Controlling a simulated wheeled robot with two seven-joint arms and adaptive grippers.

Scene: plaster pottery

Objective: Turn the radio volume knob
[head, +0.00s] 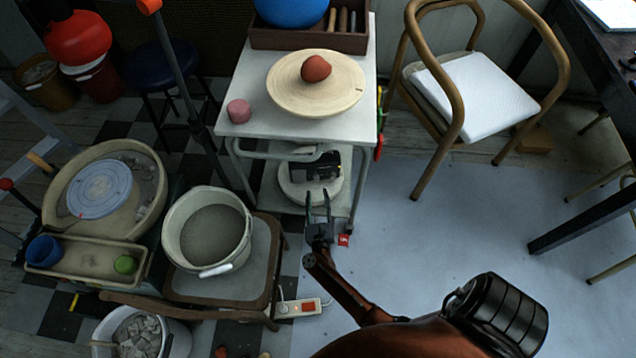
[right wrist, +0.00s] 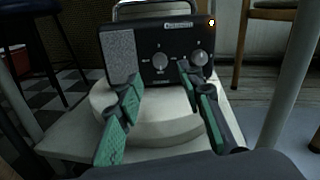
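A black radio (head: 316,166) with a silver handle stands on a round white disc (head: 296,195) on the lower shelf of the white cart. In the right wrist view the radio (right wrist: 140,45) faces me, with a speaker grille on its left and two silver knobs: a left knob (right wrist: 160,62) and a right knob (right wrist: 199,57). My right gripper (head: 319,202) is open and empty in front of the radio. In the right wrist view its green-padded fingers (right wrist: 160,82) are spread; the right fingertip appears close to the right knob, but I cannot tell whether it touches. My left gripper is not in view.
The cart's top (head: 250,95) overhangs the radio, and its legs flank the shelf. A white bucket (head: 209,230) on a stool stands to the left. A wooden chair (head: 470,90) stands to the right. Pale floor (head: 420,240) is clear in front right.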

